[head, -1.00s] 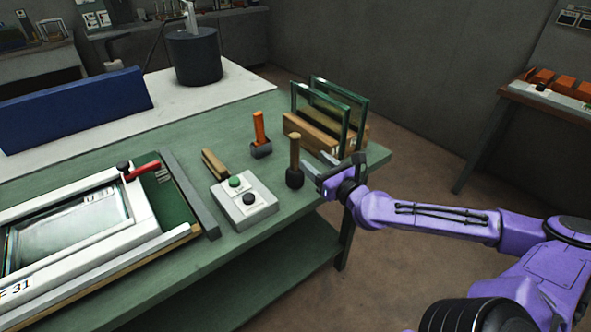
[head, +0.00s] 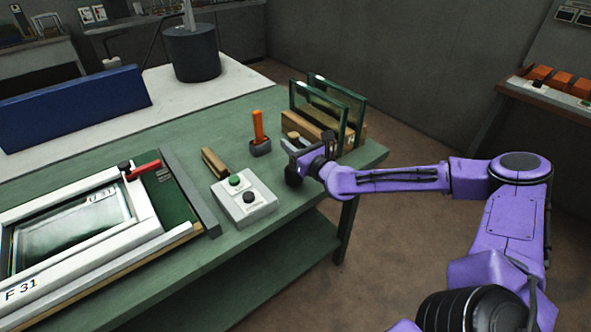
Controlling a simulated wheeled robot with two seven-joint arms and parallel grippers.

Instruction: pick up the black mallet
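The black mallet (head: 292,177) stands on its dark head near the right end of the green bench, with its light wooden handle pointing up. My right gripper (head: 291,143) is at the upper handle, coming from the right. Its fingers look spread, one on each side of the handle, and no firm grip shows. The gripper hides most of the handle; the handle's top and part of the head show. My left gripper is not in view.
An orange-handled mallet (head: 259,133) stands just left of it. Glass panes in a wooden rack (head: 345,122) stand close behind. A button box (head: 243,202), a wooden-handled tool (head: 214,162) and a white frame (head: 150,225) lie to the left on the green bench (head: 180,265).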

